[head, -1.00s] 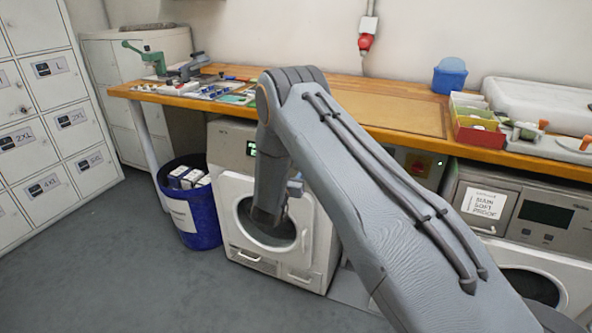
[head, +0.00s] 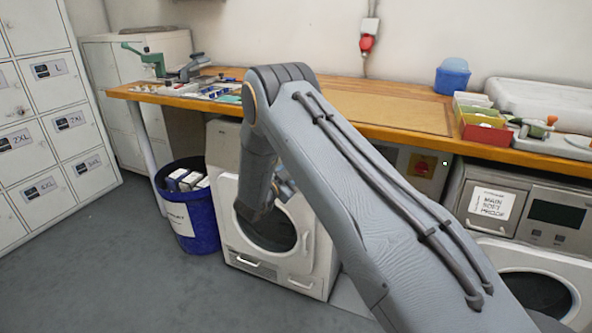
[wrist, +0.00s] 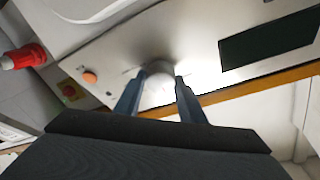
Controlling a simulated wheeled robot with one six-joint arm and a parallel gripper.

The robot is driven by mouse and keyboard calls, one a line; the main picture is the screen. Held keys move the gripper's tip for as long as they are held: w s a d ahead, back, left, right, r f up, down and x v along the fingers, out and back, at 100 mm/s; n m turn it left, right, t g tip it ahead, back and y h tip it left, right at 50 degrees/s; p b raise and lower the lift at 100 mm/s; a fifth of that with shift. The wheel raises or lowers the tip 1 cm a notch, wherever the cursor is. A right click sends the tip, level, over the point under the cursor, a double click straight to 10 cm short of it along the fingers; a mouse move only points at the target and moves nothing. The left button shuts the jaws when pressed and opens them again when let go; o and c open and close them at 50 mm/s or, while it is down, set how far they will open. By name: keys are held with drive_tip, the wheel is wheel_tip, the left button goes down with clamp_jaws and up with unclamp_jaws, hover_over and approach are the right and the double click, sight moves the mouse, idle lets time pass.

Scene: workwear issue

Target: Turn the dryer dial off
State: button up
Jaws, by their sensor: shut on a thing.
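The dryer (head: 222,146) stands under the worktop in the head view, with its round door below. My arm covers much of its control panel there, and my gripper is hidden behind the arm. In the wrist view, the pale round dial (wrist: 158,78) sits on the grey panel (wrist: 205,55). The two blue fingers of my gripper (wrist: 156,90) are shut on it, one on each side. The panel's display (wrist: 268,42) is dark in this view. The dial's pointer and markings cannot be read.
An orange button (wrist: 90,76) is on the panel beside the dial. The wooden worktop (head: 385,105) runs above the machines. A blue bin (head: 197,222) stands left of the dryer, and another machine (head: 540,215) is at the right. The floor in front is clear.

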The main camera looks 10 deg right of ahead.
drive_tip(key=shift+a, duration=0.1)
idle(0.3)
drive_tip(key=o, duration=1)
drive_tip(key=shift+o, duration=0.2)
drive_tip(key=v, duration=0.7)
drive_tip(key=shift+s+a, duration=0.2)
drive_tip(key=shift+a, duration=0.05)
drive_tip(key=shift+r, duration=0.15)
